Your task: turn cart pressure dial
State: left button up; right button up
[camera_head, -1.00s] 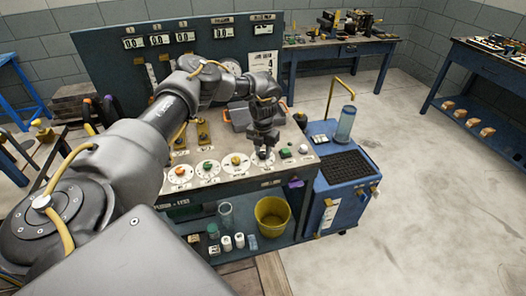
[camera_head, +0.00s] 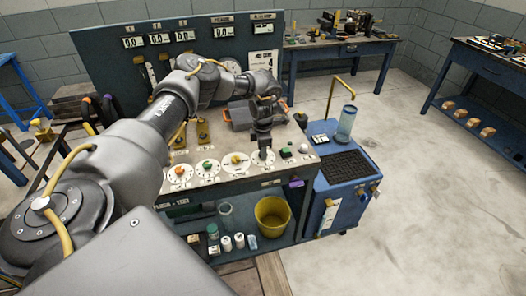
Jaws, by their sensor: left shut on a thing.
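One dial has an orange knob (camera_head: 179,171), one a green knob (camera_head: 207,165) and one a yellow knob (camera_head: 236,160). My left gripper (camera_head: 263,153) points down at the rightmost dial (camera_head: 256,159) and is shut on its knob, which the fingers mostly hide. The knob's pointer direction cannot be made out. The scale's labels are too small to read. My right gripper is not in view.
Green and white buttons (camera_head: 303,149) sit right of the gripped dial. A blue cart (camera_head: 330,205) with a clear cylinder (camera_head: 346,123) stands close on the right. A yellow bucket (camera_head: 272,215) is on the shelf below. Open floor lies to the right.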

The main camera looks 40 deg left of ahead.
pick_arm(q)
jog(key=m, duration=0.6)
jog(key=shift+r+m, duration=0.1)
jog(key=shift+m, duration=0.2)
jog(key=m, duration=0.5)
jog(key=shift+m, duration=0.3)
jog(key=o, duration=1)
notch_tip(320, 180, up, 11)
jog(key=shift+f+b, duration=0.1)
jog(key=shift+b, duration=0.9)
